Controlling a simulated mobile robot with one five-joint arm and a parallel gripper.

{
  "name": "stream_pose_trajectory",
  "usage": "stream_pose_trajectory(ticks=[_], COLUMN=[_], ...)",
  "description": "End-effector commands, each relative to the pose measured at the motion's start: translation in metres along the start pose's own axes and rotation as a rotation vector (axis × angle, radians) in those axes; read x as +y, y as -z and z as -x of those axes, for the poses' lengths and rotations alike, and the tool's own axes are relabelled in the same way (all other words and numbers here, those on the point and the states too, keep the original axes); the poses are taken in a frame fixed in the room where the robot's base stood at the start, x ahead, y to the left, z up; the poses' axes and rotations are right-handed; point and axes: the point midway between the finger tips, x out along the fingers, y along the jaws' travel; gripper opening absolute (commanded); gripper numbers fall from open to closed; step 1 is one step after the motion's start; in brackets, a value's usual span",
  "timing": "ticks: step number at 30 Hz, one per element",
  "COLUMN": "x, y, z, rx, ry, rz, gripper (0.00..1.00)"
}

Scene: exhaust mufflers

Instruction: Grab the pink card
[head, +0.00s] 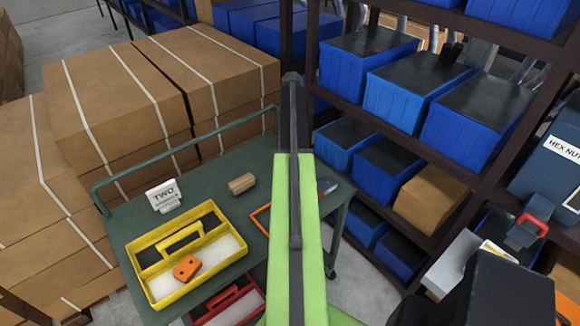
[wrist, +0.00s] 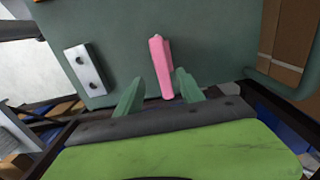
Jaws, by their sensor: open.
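The pink card (wrist: 161,66) shows in the wrist view as a narrow pink strip against the dark green cart top (wrist: 210,45). My gripper (wrist: 160,80) is open, with one green finger on each side of the card's near end. I cannot tell whether either finger touches it. In the head view my lime-green arm reaches over the cart top (head: 225,208), and neither the card nor the fingertips can be made out there.
A white piece with two dark holes (wrist: 85,70) lies left of the card. The cart also holds a yellow tray (head: 135,268) with an orange block (head: 186,267), a "TWO" sign (head: 163,195) and a wooden block (head: 242,184). Cartons and a bin shelf (head: 430,150) flank it.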

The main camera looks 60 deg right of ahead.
Motion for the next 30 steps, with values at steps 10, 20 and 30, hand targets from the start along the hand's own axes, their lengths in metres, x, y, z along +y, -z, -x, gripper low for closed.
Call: stream_pose_trajectory(ticks=[10,20,30], x=[-0.002,-0.006,-0.006], y=[-0.001,0.0,0.0], z=[-0.024,-0.072,-0.069], rx=[0.0,0.0,0.0], ry=[0.0,0.0,0.0], rz=[0.002,0.002,0.003], gripper=[0.45,0.45,0.45])
